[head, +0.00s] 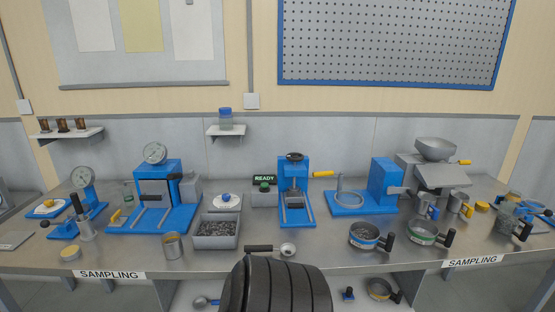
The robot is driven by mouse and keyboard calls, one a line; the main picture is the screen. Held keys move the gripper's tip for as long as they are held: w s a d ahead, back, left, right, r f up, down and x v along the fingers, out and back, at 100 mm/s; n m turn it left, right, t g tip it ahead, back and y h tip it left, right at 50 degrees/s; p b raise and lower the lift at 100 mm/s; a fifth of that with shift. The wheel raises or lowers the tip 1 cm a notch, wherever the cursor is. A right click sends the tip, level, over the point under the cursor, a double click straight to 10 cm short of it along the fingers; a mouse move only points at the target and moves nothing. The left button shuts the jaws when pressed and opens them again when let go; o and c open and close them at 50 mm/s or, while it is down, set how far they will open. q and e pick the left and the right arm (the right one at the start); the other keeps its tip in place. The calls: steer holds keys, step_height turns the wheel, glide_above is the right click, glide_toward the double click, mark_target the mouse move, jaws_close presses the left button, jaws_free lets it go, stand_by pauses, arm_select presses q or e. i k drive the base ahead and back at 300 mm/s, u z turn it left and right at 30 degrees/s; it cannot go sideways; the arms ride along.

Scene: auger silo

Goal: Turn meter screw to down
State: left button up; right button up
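I cannot tell for certain which part is the meter screw. A blue press (294,180) with a dark round knob on top stands at the middle. A yellow handle (323,174) sticks out to its right, also roughly level. Neither of my grippers is in view, and nothing is seen touching these machines.
The grey bench (310,252) is crowded along its back. A grey bin of dark pieces (216,231), a metal cup (173,246), a blue-banded sieve (366,236) and a green-banded sieve (424,233) stand nearer the front. A black ribbed shape covers the bottom middle.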

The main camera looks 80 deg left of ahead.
mark_target(295, 158)
steer(key=u, duration=1)
